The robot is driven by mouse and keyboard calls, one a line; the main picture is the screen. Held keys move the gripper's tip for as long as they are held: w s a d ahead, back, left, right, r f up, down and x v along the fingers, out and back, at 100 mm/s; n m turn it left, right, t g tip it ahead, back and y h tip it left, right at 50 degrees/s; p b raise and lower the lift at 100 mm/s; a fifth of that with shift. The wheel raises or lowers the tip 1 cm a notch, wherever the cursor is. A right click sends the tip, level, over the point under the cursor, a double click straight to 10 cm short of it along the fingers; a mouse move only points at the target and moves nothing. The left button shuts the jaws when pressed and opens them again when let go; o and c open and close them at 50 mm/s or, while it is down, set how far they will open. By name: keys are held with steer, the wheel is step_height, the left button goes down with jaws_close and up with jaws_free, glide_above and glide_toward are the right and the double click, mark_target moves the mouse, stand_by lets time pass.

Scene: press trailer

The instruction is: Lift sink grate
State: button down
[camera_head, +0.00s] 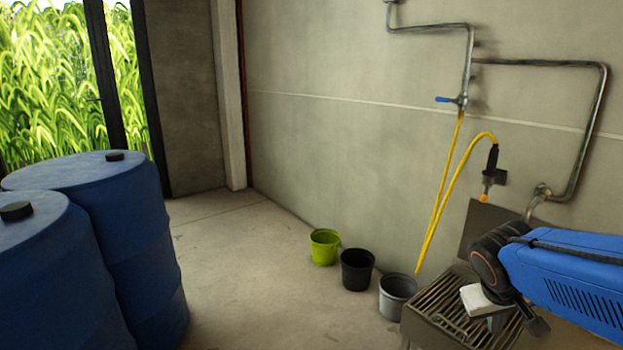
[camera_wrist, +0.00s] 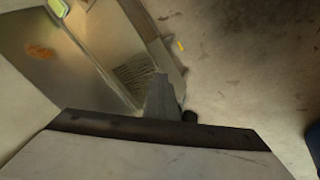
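The sink grate (camera_head: 447,306) is a set of dark metal bars over the sink (camera_head: 420,331) at the lower right of the head view. The grate looks flat in its place. My gripper (camera_head: 498,322) is over the right part of the grate, below my blue arm, and hides some bars. Whether it touches the bars I cannot tell. In the wrist view, a grey finger of my gripper (camera_wrist: 161,98) shows beyond the pale gripper body. A small slatted patch (camera_wrist: 134,76) lies near it, perhaps the grate. The opening between the fingers does not show clearly.
A grey bucket (camera_head: 397,294), a black bucket (camera_head: 357,269) and a green bucket (camera_head: 324,246) stand along the wall. A yellow hose (camera_head: 440,200) hangs from a tap (camera_head: 460,99). Blue barrels (camera_head: 128,220) stand at left. The floor between is clear.

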steer(key=s+a+r+t+y, duration=0.1)
steer(key=s+a+y, duration=0.3)
steer(key=s+a, duration=0.5)
steer(key=shift+s+a+r, duration=0.15)
steer(key=shift+s+r, duration=0.2)
steer(key=shift+r, duration=0.1)
steer(key=c, duration=2.5)
jaws_free()
steer(key=shift+c, duration=0.2)
steer(key=o, duration=0.9)
steer(key=shift+c, duration=0.2)
steer(key=shift+r, duration=0.1)
steer(key=v, duration=0.6)
steer(key=shift+s+r, duration=0.3)
steer(key=shift+f, duration=0.1)
